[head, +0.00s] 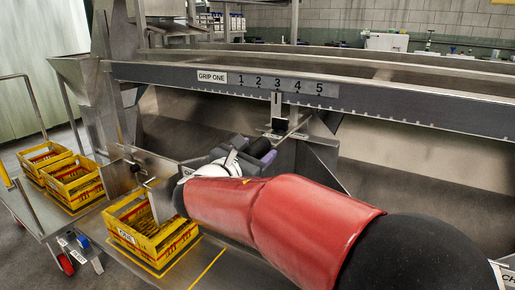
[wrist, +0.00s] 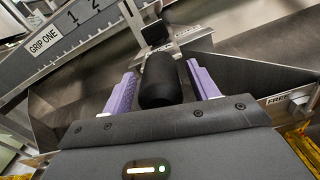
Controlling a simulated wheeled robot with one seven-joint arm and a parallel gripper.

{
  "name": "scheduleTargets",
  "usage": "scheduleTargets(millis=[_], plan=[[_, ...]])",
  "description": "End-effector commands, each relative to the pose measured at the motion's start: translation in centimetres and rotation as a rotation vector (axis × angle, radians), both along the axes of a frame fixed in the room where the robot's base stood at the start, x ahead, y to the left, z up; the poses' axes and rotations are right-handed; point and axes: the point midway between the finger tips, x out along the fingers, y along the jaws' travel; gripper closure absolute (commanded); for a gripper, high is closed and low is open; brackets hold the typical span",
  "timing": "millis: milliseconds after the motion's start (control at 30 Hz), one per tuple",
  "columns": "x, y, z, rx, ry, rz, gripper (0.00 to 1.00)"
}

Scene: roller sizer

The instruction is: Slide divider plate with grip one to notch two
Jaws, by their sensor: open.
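The rail (head: 330,94) has a GRIP ONE label (head: 212,77) and the numbers 1 to 5 above small notches. The metal divider plate (head: 318,158) hangs below the rail. Its upright tab (head: 277,106) meets the rail near number 3. My gripper (head: 262,150) reaches to the front of the plate. In the wrist view, its two purple fingers stand open on either side of a black cylindrical grip (wrist: 160,80), with a gap visible on each side. The plate (wrist: 250,78) spreads out behind the grip. In the head view, my arm hides part of the plate.
A yellow crate (head: 150,235) stands below, left of my arm. More yellow crates (head: 75,182) sit on a cart at the left. A plate labelled FREE (wrist: 276,99) is at the right in the wrist view. The long trough beneath the rail is open metal.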

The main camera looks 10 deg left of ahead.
Motion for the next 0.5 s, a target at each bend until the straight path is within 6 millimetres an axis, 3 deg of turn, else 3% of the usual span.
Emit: scheduleTargets(millis=[367,500], plan=[[0.93,-0.35,-0.04,0.0,0.001,0.0,0.41],[0.91,-0.34,-0.03,0.0,0.001,0.0,0.56]])
